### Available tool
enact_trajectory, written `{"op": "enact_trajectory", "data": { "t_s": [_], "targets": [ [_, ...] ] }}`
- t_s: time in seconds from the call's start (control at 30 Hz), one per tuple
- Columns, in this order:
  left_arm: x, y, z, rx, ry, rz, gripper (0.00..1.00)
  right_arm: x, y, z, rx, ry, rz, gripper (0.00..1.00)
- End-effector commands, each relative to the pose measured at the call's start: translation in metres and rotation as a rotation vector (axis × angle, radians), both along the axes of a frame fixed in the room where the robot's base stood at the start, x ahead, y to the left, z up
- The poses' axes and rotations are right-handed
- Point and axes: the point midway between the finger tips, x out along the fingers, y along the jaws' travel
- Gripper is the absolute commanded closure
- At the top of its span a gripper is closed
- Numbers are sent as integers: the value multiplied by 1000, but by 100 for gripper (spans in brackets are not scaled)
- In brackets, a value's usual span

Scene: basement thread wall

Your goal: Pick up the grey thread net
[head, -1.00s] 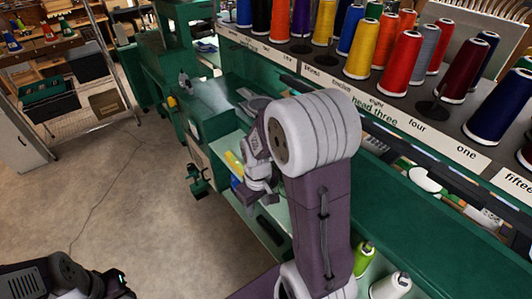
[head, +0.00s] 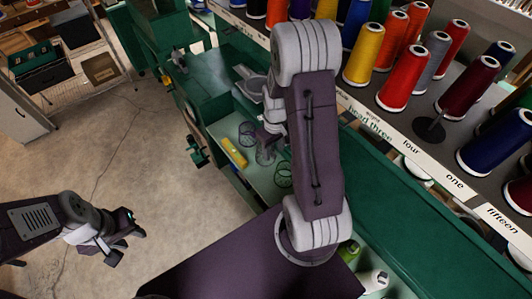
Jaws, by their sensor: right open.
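A grey thread net (head: 266,151), a see-through mesh cylinder, stands on the pale green shelf of the green bench, near the picture's middle. A dark purple net (head: 247,133) is just left of it and a green net (head: 284,175) is below it. My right gripper (head: 272,133) is open, close above and beside the grey net. My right arm partly hides it, and I cannot tell whether it touches the net. My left gripper (head: 127,245) is open and empty over the floor at lower left.
A yellow object (head: 234,152) lies on the shelf left of the nets. A rack of coloured thread cones (head: 403,78) with a label strip stands at the right. A green cone (head: 347,251) and a white cone (head: 373,281) are below it.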

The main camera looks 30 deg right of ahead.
Motion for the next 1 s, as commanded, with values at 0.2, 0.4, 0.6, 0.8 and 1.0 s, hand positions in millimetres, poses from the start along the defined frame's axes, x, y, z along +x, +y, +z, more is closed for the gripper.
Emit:
{"op": "enact_trajectory", "data": {
  "t_s": [0.2, 0.4, 0.6, 0.8, 1.0],
  "targets": [
    [1, 0, 14, 0, -1, -1, 64, -1, 2, -32, 2, 6, -1, 54],
    [0, 0, 15, 0, -1, -1, 64, 0, 2, -51, 1, 2, 0, 54],
    [0, 0, 14, 0, -1, 0, 64, 0, 1, -51, 1, 0, 0, 63],
    [0, 0, 14, 0, -1, 0, 64, 1, 1, -51, 0, 0, 0, 100],
    [0, 0, 14, 0, -1, 0, 64, 1, 1, -51, 0, 0, 0, 100]
  ]
}}
